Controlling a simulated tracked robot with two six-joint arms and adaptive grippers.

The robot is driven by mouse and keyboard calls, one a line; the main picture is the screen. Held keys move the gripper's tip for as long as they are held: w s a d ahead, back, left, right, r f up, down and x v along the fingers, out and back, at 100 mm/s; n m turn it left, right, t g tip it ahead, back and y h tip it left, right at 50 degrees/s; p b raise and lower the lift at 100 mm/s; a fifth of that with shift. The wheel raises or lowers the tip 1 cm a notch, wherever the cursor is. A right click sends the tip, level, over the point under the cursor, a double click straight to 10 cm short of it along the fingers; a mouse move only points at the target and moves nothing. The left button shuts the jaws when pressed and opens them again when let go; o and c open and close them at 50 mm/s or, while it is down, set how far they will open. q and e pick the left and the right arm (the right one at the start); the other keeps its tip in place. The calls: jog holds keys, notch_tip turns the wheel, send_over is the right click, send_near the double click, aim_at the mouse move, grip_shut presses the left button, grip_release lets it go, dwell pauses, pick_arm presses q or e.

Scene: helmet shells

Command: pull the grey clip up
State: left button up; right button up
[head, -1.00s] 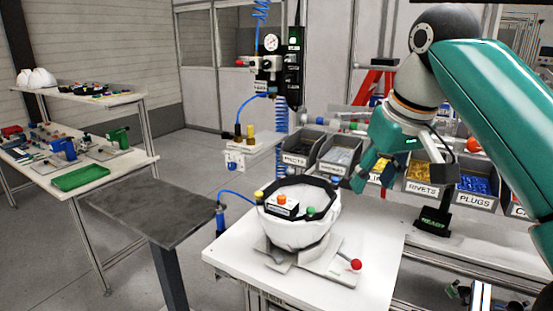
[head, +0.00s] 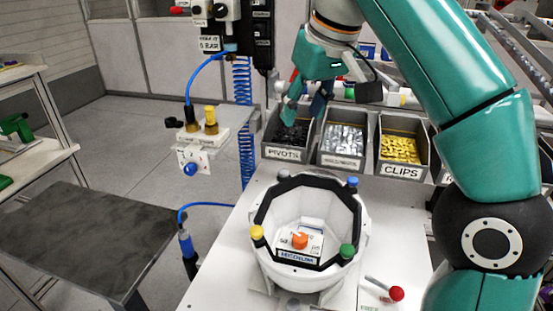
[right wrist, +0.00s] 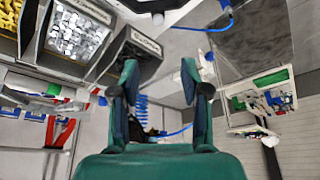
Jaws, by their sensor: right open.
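A white helmet shell (head: 345,215) sits open side up on the white bench, with a dark liner around its rim. A small grey clip (head: 284,175) appears at the back left of the rim. A yellow clip (head: 257,232), a blue clip (head: 352,182) and a green clip (head: 347,251) sit at other places on the rim. My left gripper is not in view.
Bins of pivots (head: 287,152), silvery parts (head: 343,140) and yellow parts (head: 402,150) line the bench's back. A red-knobbed lever (head: 396,293) stands front right. A fixture with a blue hose (head: 210,130) is at the left. A dark-topped table (head: 80,235) stands front left.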

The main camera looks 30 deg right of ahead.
aim_at(284, 171)
jog(key=b+x, duration=0.2)
jog(key=x, duration=0.5)
jog(key=b+x, duration=0.3)
jog(key=x, duration=0.5)
jog(key=shift+s+d+f+b, duration=0.1)
jog(key=shift+s+b, duration=0.1)
jog(key=shift+b, duration=0.15)
jog(key=shift+w+f, duration=0.2)
jog(key=shift+f, duration=0.2)
grip_shut()
